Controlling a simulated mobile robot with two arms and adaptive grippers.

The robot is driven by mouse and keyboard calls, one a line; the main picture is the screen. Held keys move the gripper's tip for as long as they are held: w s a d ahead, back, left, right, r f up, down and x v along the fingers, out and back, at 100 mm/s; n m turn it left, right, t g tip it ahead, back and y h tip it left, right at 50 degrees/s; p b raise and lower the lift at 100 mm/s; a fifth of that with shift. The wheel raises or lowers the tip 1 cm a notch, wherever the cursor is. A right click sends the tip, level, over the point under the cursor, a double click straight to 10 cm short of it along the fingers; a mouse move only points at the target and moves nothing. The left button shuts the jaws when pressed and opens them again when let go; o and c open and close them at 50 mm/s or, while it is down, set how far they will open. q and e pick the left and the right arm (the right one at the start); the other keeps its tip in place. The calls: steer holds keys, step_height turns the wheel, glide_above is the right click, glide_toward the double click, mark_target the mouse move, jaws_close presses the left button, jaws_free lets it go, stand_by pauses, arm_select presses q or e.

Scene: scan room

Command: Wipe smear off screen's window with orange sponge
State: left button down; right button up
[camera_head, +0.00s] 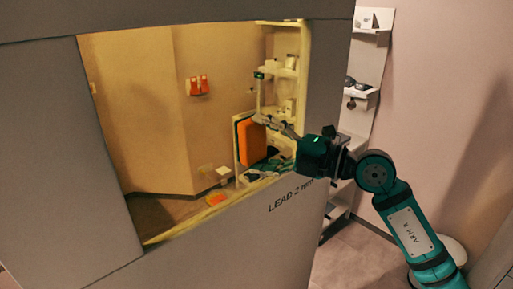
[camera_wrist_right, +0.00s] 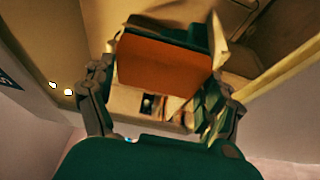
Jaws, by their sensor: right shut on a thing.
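The grey screen (camera_head: 215,245), marked "LEAD 2 mm", fills the left and middle of the head view. Its large yellowish window (camera_head: 150,120) slopes across it. The orange sponge (camera_head: 250,143) is upright at the right part of the window, held by my right gripper (camera_head: 268,138). In the right wrist view the sponge (camera_wrist_right: 165,63) sits between the two fingers, which are shut on it. Its broad orange face is close to the pane; I cannot tell whether it touches. I cannot make out a smear on the glass. My left gripper is not in view.
Through the window show a wall with red objects (camera_head: 197,85), shelves, and a small orange item (camera_head: 216,199) low down. A white shelf unit (camera_head: 362,75) stands right of the screen. The window frame's right edge is close to my right gripper.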

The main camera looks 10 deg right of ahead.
steer(key=w+d, duration=0.2)
steer(key=d, duration=0.1)
steer(key=shift+b, duration=0.3)
steer(key=shift+s+d, duration=0.65)
steer(key=shift+s, duration=0.3)
steer(key=shift+s+d, duration=0.6)
steer(key=shift+s, duration=0.35)
steer(key=shift+s+d, duration=0.4)
steer(key=shift+s, duration=0.25)
